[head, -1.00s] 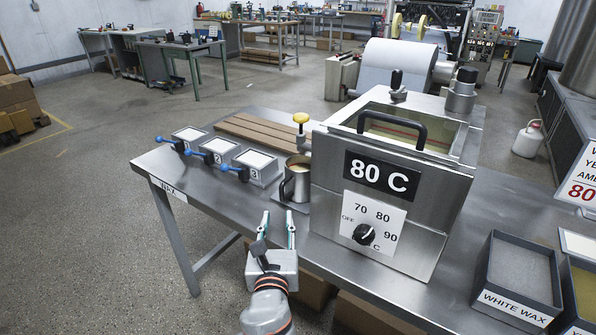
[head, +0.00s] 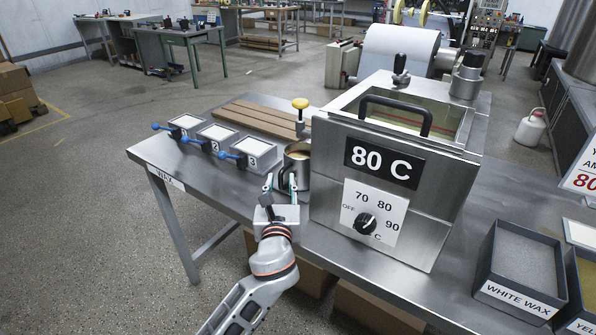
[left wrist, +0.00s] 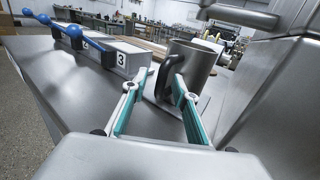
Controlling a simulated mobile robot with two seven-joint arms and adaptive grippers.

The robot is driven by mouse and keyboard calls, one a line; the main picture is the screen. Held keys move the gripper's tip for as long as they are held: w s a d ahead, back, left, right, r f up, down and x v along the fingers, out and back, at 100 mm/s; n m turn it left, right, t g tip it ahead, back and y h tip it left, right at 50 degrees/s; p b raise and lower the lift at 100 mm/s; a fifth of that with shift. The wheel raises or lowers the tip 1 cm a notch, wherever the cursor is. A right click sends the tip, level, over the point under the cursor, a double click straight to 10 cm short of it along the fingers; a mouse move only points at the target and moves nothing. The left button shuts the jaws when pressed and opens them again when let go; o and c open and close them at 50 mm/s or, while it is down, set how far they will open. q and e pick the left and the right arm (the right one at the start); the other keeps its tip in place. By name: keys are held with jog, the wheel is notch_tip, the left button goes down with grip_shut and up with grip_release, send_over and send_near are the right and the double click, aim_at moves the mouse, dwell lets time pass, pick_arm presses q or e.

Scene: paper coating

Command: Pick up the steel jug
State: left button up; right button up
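The steel jug (head: 298,163) stands upright on the steel table beside the tank, under the yellow-topped valve. It holds a tan liquid, and its dark handle faces my gripper. The jug also shows in the left wrist view (left wrist: 196,62), with its black handle (left wrist: 170,78). My left gripper (head: 281,183) is open and at the handle. In the left wrist view its two green-padded fingers (left wrist: 152,95) stand apart, with the handle near the right fingertip. I cannot tell whether a finger touches the handle. My right gripper is not in view.
The steel tank (head: 390,185) marked 80 C stands close right of the jug. Numbered plates with blue levers (head: 216,142) lie to the left. Brown slats (head: 262,119) lie behind. A white wax bin (head: 515,275) stands at the right.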

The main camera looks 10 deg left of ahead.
pick_arm(q)
grip_shut()
jog(key=shift+r, duration=0.1)
